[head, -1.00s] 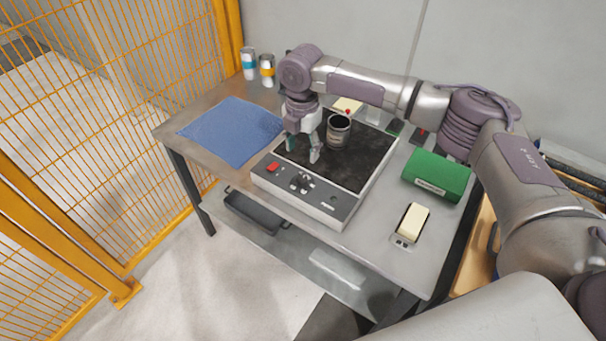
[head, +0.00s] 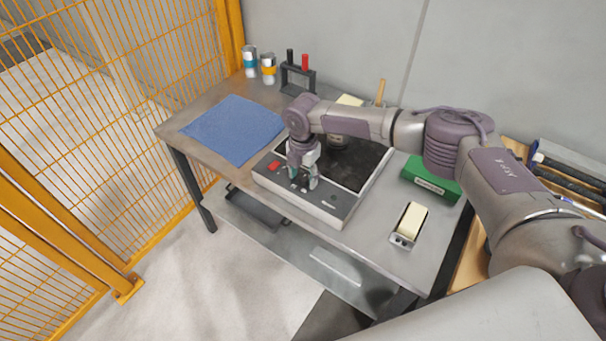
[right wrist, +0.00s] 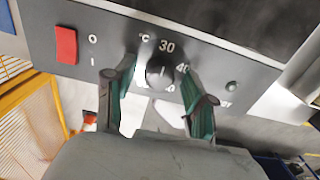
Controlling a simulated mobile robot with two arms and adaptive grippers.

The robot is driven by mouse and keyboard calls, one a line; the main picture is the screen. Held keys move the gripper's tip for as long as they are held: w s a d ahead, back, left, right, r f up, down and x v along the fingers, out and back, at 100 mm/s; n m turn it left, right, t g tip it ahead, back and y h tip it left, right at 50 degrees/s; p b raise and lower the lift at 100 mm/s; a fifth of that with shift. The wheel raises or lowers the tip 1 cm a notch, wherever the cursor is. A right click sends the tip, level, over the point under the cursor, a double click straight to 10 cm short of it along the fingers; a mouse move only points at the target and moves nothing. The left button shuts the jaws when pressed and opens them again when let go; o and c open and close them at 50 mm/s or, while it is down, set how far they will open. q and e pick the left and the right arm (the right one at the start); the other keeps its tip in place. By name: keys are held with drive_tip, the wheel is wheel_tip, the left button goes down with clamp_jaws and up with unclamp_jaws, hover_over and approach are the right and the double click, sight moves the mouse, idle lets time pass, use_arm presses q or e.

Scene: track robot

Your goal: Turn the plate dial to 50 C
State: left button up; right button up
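The hot plate (head: 345,207) has a dark top and a grey front panel. On the panel, the black round dial (right wrist: 160,72) shows in the right wrist view, with "°C", 30, 40 and a partly hidden number around it. I cannot tell the dial's exact setting. My right gripper (head: 303,179) is low over the front panel, pointing down. In the right wrist view its green-padded fingers stand open on either side of the dial, with gaps on both sides. My left gripper is not in view.
A red switch (right wrist: 66,45) sits left of the dial, and a small round button (right wrist: 232,87) sits right. A dark cup (head: 338,139) on the plate is partly behind my arm. A blue cloth (head: 233,130), a green box (head: 431,178) and a cream block (head: 411,219) lie around the plate.

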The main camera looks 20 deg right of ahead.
clamp_jaws()
